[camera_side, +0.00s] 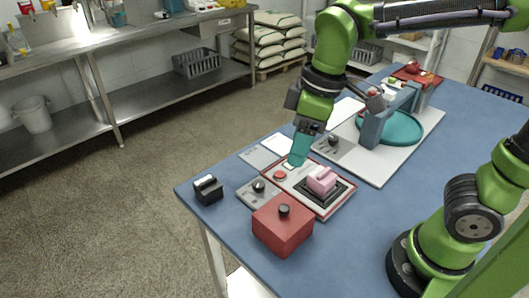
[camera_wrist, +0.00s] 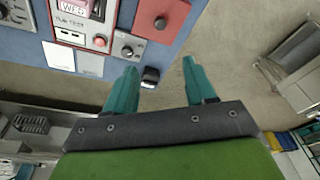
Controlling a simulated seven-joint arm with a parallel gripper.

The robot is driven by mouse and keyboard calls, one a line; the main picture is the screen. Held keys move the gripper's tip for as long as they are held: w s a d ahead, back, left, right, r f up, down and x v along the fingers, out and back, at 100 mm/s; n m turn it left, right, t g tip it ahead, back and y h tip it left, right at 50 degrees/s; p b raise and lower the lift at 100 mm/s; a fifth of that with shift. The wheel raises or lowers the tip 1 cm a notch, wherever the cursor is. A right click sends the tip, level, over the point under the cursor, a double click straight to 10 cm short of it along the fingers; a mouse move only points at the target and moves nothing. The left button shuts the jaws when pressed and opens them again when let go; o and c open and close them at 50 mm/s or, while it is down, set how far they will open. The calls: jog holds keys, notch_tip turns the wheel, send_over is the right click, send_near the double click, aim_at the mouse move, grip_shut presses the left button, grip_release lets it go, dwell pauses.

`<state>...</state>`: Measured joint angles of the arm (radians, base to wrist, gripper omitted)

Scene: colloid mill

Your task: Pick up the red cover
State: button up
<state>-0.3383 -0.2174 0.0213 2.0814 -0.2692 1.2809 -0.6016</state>
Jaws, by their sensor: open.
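The red cover (camera_side: 282,230) is a red box with a black knob on top. It stands on the blue table near its front corner in the side view. In the wrist view the red cover (camera_wrist: 170,14) is at the top, partly cut off by the frame edge. My gripper (camera_side: 295,158) points down over the control panel, behind and above the cover, and apart from it. In the wrist view my gripper (camera_wrist: 159,70) has its teal fingers spread with nothing held between them.
A red-edged panel (camera_side: 282,188) with a red button and a pink block (camera_side: 321,181) is beside the cover. A grey knob plate (camera_side: 254,193) and small black block (camera_side: 208,190) are left of it. A teal round fixture (camera_side: 405,130) stands farther back. Bare blue table lies right of the cover.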

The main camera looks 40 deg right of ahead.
jog(key=n, duration=0.2)
send_over(284, 207)
jog(key=shift+g, duration=0.3)
jog(key=f, duration=1)
jog(key=shift+s+d+f, duration=0.15)
jog(key=shift+d+f, duration=0.15)
jog(key=shift+d, duration=0.1)
jog(key=f, duration=0.4)
jog(key=shift+s+a+f, duration=0.1)
jog(key=shift+a, duration=0.15)
jog(key=shift+a+f, duration=0.1)
jog(key=shift+f, duration=0.45)
grip_shut()
